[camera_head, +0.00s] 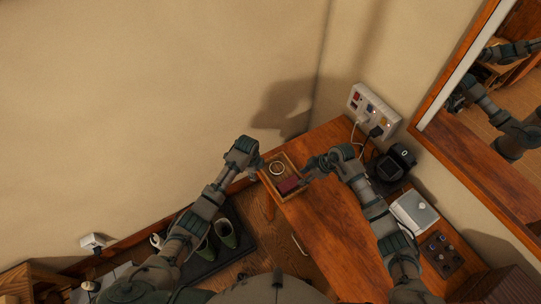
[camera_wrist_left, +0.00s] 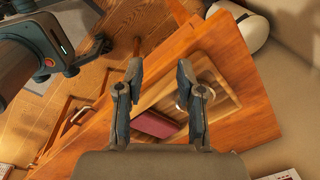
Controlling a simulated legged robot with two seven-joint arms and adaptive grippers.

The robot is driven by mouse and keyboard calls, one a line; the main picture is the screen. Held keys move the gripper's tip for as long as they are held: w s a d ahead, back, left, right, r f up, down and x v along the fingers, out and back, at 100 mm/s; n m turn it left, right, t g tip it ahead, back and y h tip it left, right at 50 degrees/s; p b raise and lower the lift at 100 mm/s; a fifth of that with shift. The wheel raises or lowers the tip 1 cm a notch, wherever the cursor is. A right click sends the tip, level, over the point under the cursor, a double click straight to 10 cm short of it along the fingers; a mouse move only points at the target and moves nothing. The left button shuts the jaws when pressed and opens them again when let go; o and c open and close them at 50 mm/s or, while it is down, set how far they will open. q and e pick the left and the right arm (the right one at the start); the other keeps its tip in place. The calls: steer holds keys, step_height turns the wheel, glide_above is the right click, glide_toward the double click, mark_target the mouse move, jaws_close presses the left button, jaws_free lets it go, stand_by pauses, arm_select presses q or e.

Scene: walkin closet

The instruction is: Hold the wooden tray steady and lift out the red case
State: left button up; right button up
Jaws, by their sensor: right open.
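The wooden tray (camera_head: 293,160) sits on the corner of the wooden top, and it also shows in the left wrist view (camera_wrist_left: 230,92). The dark red case (camera_head: 288,185) lies in its near part; in the left wrist view the case (camera_wrist_left: 155,125) is partly hidden by a finger. My left gripper (camera_head: 259,167) is at the tray's left side; in the left wrist view its fingers (camera_wrist_left: 159,72) are apart with nothing clasped between them. My right gripper (camera_head: 307,174) is open at the tray's right side, close to the case.
A round pale-rimmed item (camera_head: 277,168) lies in the tray beside the case. A power strip (camera_head: 374,109), a black device (camera_head: 392,163), a silver box (camera_head: 413,212) and a dark organizer (camera_head: 441,254) line the right wall. The wooden top (camera_head: 330,230) is clear in front.

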arm_select(q)
steer(key=d+r+m, duration=0.4)
steer(key=r+m, duration=0.1)
steer(key=r, duration=0.4)
step_height(320, 180, up, 6)
steer(key=m+g, duration=0.1)
steer(key=m, duration=0.3)
glide_above(270, 181)
steer(key=shift+y, duration=0.3)
step_height(270, 181, down, 15)
steer(key=shift+f, duration=0.15)
steer(key=shift+d+f, duration=0.25)
steer(key=shift+f, duration=0.45)
steer(key=shift+w+a, duration=0.1)
steer(key=shift+a, duration=0.1)
steer(key=shift+a, duration=0.1)
steer(key=shift+c, duration=0.5)
jaws_close()
